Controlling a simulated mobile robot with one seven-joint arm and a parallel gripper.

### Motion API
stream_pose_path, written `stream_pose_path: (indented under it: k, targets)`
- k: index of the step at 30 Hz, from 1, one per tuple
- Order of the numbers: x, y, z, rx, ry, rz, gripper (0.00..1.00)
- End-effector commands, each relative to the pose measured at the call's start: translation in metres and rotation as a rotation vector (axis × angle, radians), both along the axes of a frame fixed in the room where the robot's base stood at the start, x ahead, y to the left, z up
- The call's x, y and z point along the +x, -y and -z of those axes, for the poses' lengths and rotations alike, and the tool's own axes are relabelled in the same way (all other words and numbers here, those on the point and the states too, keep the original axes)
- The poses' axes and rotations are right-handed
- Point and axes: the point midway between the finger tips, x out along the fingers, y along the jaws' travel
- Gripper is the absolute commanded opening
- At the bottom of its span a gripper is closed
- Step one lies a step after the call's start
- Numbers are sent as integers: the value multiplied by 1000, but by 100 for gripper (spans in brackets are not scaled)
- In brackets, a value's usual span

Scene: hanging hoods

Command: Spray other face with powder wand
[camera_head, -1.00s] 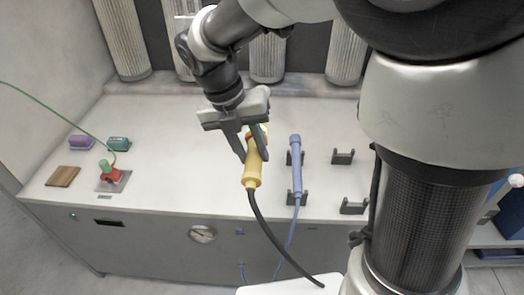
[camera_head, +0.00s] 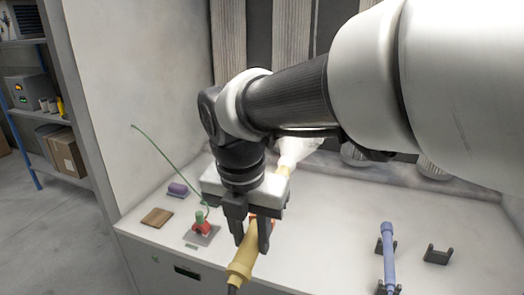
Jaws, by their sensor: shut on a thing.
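My gripper (camera_head: 252,236) is shut on the yellow powder wand (camera_head: 243,262), above the white bench. The wand's back end and dark cable point toward me. Its front end shows beyond my gripper, pointing up toward the back of the booth. A bright white powder cloud (camera_head: 302,148) spreads from that end, partly behind my arm. I cannot make out a sprayed part or which face the cloud meets; my arm hides much of that area.
A red clamp (camera_head: 202,224) with a green wire stands left of the wand, near a wooden block (camera_head: 157,217) and a purple block (camera_head: 178,189). A blue wand (camera_head: 388,250) rests in black cradles at right, beside an empty cradle (camera_head: 438,254). Pleated filters line the back.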

Motion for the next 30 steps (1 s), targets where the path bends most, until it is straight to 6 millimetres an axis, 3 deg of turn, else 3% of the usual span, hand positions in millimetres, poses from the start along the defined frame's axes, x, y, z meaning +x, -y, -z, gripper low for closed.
stream_pose_path:
  k: [21, 30]
  targets:
    - [79, 29, -18, 1, 4, 3, 0]
    - [92, 33, -19, 1, 4, 1, 0]
